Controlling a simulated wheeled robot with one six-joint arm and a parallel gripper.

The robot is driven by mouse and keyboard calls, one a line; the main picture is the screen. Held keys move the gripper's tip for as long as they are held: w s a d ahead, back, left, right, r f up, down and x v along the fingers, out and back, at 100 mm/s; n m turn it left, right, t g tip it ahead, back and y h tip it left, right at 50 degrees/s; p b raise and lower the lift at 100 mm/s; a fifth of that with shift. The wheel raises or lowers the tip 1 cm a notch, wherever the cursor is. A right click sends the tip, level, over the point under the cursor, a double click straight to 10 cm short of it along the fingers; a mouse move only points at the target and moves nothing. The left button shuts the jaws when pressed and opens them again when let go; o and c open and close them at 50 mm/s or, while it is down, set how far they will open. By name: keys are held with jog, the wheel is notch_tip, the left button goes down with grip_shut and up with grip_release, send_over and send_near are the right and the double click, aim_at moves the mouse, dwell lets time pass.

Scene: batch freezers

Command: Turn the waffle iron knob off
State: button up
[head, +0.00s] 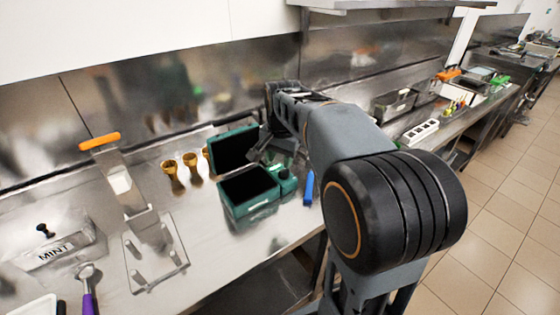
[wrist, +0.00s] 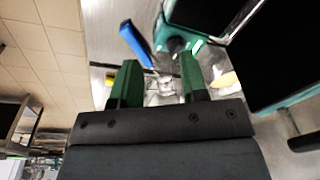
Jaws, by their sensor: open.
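The green waffle iron (head: 249,211) stands open on the steel counter in the head view, its dark lid (head: 234,150) raised at the back. A small green block with the knob (head: 287,180) is on its right side. In the wrist view the waffle iron (wrist: 285,108) fills the upper right, and the round dark knob (wrist: 176,45) shows beyond the fingertips, near a white mark. My gripper (wrist: 160,76) is open, its two green fingers apart with nothing between them. In the head view my gripper (head: 272,150) is just behind the knob block, partly hidden by my arm.
A blue-handled tool (head: 308,188) lies just right of the waffle iron; its handle (wrist: 134,42) is close to my fingers in the wrist view. Waffle cones (head: 171,170) in a holder stand to the left. A MINT tub (head: 58,252) and purple-handled scoop (head: 89,290) are at lower left.

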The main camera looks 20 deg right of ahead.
aim_at(284, 173)
jog(key=w+d+r+m+g+p, duration=0.1)
jog(key=w+d+m+p, duration=0.1)
jog(key=w+d+m, duration=0.35)
jog(key=shift+m, duration=0.25)
jog(key=w+f, duration=0.1)
jog(key=f, duration=0.3)
jog(key=w+f, duration=0.1)
jog(key=f, duration=0.4)
jog(key=a+f, duration=0.1)
jog(key=f, duration=0.3)
jog(key=shift+w+f+p, duration=0.2)
jog(key=shift+w+p, duration=0.2)
grip_shut()
